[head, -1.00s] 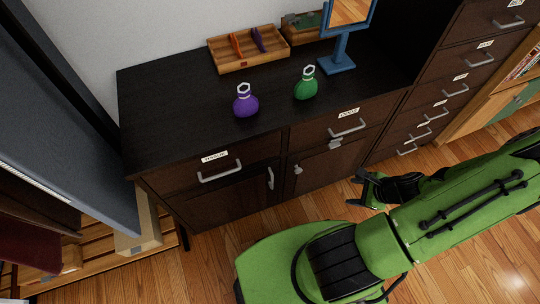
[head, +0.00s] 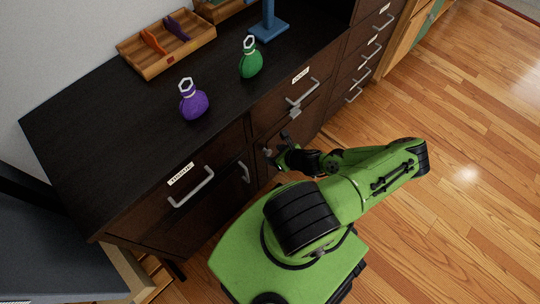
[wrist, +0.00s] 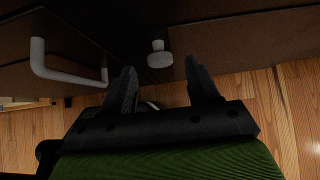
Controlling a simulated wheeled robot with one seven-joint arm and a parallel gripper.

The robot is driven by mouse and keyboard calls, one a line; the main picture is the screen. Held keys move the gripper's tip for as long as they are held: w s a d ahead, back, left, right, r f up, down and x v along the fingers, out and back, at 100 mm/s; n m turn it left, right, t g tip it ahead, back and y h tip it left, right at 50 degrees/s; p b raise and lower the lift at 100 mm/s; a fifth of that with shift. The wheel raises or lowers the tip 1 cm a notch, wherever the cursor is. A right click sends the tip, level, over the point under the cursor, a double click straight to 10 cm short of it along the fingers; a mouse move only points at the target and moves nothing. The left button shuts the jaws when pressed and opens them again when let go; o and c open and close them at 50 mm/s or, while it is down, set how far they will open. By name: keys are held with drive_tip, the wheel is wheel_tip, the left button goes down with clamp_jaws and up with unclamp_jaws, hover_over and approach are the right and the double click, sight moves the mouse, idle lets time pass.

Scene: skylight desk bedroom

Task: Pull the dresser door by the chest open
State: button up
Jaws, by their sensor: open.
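The dark brown dresser (head: 130,110) stands along the wall. Its right-hand door (head: 307,120), the one by the chest of drawers (head: 362,50), appears shut and is partly hidden by my arm. A small pale round knob (wrist: 159,55) shows ahead in the wrist view; in the head view the knob (head: 267,152) is just left of my fingers. My gripper (wrist: 163,85) is open and empty, with the knob in front of the gap between its fingertips. The fingers look short of the knob. In the head view my gripper (head: 284,148) is close to the door front.
The dresser's left door has a bar handle (wrist: 62,68). Drawer handles (head: 192,188) stick out above the doors. A purple bottle (head: 193,102), a green bottle (head: 250,62) and a wooden tray (head: 150,68) stand on top. Wooden floor (head: 450,200) is clear to the right.

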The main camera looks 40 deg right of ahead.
sight(270, 153)
drive_tip(key=b+x, duration=0.1)
drive_tip(key=x, duration=0.2)
drive_tip(key=shift+w+f, duration=0.2)
drive_tip(key=shift+f, duration=0.05)
clamp_jaws()
